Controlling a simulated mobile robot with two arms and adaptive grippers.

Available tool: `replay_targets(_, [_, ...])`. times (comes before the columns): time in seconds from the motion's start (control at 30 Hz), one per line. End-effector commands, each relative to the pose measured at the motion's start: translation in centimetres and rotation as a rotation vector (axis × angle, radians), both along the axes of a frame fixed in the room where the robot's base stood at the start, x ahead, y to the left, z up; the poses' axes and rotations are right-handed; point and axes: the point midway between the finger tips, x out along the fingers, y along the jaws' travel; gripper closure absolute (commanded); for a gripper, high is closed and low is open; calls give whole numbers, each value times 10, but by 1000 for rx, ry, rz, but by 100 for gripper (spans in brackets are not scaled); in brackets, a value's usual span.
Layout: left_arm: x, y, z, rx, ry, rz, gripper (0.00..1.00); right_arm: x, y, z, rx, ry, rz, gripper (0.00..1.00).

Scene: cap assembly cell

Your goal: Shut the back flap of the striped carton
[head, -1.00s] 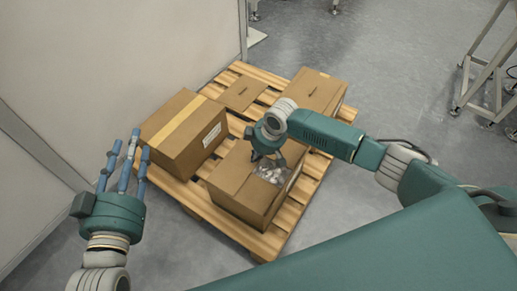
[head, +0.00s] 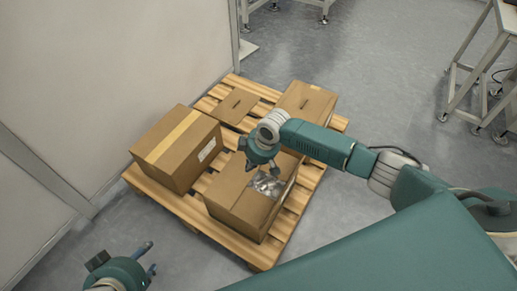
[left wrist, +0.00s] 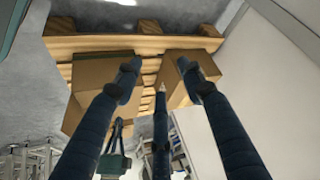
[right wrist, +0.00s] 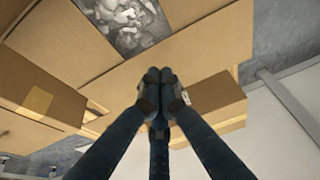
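The open carton (head: 232,209) is at the front right of the pallet, with crumpled grey filling (head: 267,184) showing through its top. Brown panels lie beside the filling; which is the back flap I cannot tell. I see no clear stripes on it. My right gripper (head: 262,167) is over the far part of this carton. In the right wrist view its fingertips (right wrist: 161,88) are together with nothing visible between them; contact with the carton is unclear. My left gripper (head: 150,257) is empty at the lower left, away from the cartons, its fingers (left wrist: 163,82) spread.
A taped carton (head: 178,147) stands on the pallet's left. A low carton (head: 235,106) and another carton (head: 307,101) are at the back. The wooden pallet (head: 205,228) stands beside a pale wall (head: 100,80). Floor is clear on the right, with metal stands (head: 480,75) beyond.

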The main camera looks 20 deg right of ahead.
Motion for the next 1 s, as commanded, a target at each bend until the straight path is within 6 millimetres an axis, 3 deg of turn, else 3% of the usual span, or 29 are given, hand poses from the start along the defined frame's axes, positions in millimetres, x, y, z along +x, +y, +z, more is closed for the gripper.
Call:
replay_targets(0.27, [-69, 20, -16, 55, 267, 22, 60, -1, 0, 11, 0, 0, -1, 100])
replay_targets(0.3, [-67, 20, -8, 53, 260, 22, 60, -3, -4, 27, 1, -3, -2, 100])
replay_targets(0.47, [-65, 19, 3, 53, 260, 21, 60, -15, -12, 64, 0, -1, 0, 100])
replay_targets(0.53, [-61, 18, -18, 54, 273, 20, 60, -18, -14, 72, 1, -1, 0, 100])
replay_targets(0.7, [-54, 16, -47, 54, 284, 17, 60, -25, -19, 92, 1, 1, -2, 100])
replay_targets(1.0, [-52, 16, -65, 53, 288, 16, 60, -28, -22, 103, 0, 0, -1, 100])
